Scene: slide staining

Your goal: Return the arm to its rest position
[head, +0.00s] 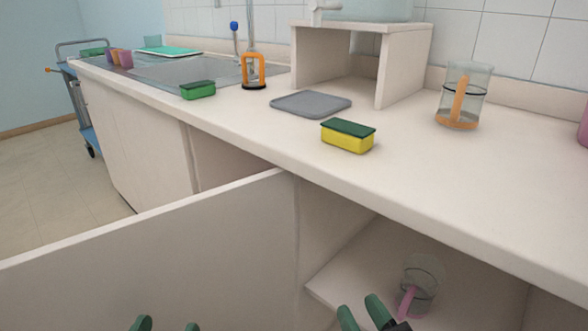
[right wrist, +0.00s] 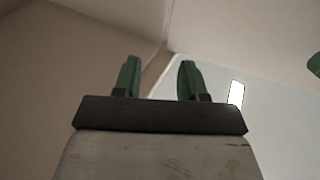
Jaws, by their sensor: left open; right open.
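My left gripper (head: 165,325) shows only as two green fingertips at the bottom edge of the head view, apart and with nothing between them. My right gripper (head: 362,311) is at the bottom, right of centre, in front of the open cabinet. Its green fingers are apart and empty, as the right wrist view (right wrist: 158,78) also shows. A clear glass vessel with a pink handle (head: 408,302) stands on the cabinet shelf (head: 350,262), just right of the right gripper in the picture. I cannot tell the gap between them. Most of both arms is out of view.
The open cabinet door (head: 150,255) spans the lower left. The counter (head: 250,125) above carries a yellow-green sponge (head: 347,137), a grey mat (head: 310,104), a green block (head: 198,91) and a glass with an orange handle (head: 466,90). A blue cart (head: 84,105) stands far left.

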